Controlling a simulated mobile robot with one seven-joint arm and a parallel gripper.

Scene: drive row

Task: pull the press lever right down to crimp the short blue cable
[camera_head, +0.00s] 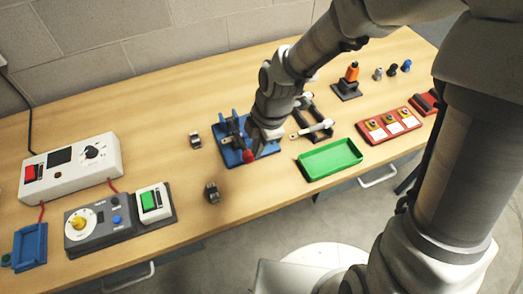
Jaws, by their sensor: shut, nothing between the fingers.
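The blue press (231,155) stands on the middle of the bench, with a blue base and upright blue parts at its back. A red knob (248,157) shows low at its front right, apparently the end of the press lever; most of the lever is hidden. My gripper (259,148) points down over the right side of the press, shut and empty, close beside the red knob. I cannot tell whether it touches the knob. My arm and gripper cover part of the press. I cannot make out the short blue cable.
A green tray (330,173) lies right of the press, with a dark rack (318,125) behind it. Small dark pieces (212,192) (195,140) lie left. Control boxes (71,165) fill the left end. A red holder (389,127) stands right. Bare bench lies left of the press.

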